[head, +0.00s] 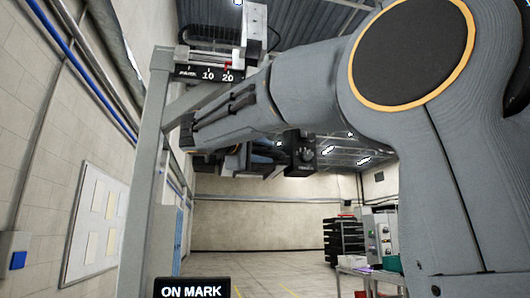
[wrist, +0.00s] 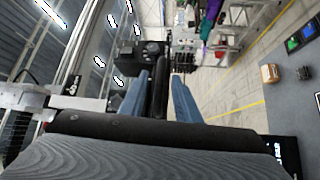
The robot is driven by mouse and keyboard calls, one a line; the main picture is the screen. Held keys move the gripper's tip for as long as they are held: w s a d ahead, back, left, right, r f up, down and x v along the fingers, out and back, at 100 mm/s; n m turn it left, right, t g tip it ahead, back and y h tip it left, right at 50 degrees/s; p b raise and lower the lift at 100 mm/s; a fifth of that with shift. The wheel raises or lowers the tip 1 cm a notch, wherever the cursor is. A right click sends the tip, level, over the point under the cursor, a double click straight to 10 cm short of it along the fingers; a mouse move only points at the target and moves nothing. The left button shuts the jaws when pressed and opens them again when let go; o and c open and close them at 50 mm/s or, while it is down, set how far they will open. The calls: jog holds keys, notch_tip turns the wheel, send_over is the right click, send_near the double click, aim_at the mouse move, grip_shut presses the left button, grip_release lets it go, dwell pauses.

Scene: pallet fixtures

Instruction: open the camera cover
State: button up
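My gripper (wrist: 158,82) shows in the wrist view as two blue fingers set well apart, with a gap on each side of a dark upright bar between them. I cannot tell whether that bar belongs to the gripper. A black box with a round lens-like part (wrist: 143,54) sits just beyond the fingertips, a little to the left. In the head view the black box (head: 301,153) hangs at the end of my arm, close to the gripper, which is mostly hidden behind the arm. I cannot make out a separate cover, or whether anything touches the box.
A grey post and beam (head: 150,170) stand at left, carrying a scale (head: 207,75) marked 10 and 20 with a red pointer. An "ON MARK" display (head: 191,288) is below. A dark rack (head: 343,241) stands far off. The floor (head: 270,270) between is clear.

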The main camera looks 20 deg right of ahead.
jog(key=r+b+v, duration=0.1)
jog(key=b+v, duration=0.1)
jog(key=v, duration=0.5)
jog(key=shift+s+a+f, duration=0.2)
jog(key=shift+a+f, duration=0.15)
jog(key=shift+f, duration=0.2)
jog(key=shift+f, duration=0.1)
notch_tip(320, 180, down, 39)
jog(key=w+d+n+g+y, duration=0.1)
jog(key=w+n+g+y, duration=0.25)
jog(key=y, duration=0.45)
jog(key=s+a+f+m+g+y, duration=0.1)
jog(key=s+f+m+g+y, duration=0.1)
jog(key=s+f, duration=0.6)
jog(key=s+a+f+m+g+y, duration=0.2)
jog(key=s+f, duration=0.6)
jog(key=f, duration=0.6)
jog(key=s+a+f+m+g+y, duration=0.2)
jog(key=s+f+m+g+y, duration=0.1)
jog(key=s+f, duration=0.5)
notch_tip(320, 180, down, 4)
jog(key=shift+a+r+m+y, duration=0.1)
jog(key=shift+a+m+y, duration=0.1)
jog(key=shift+m+y, duration=0.55)
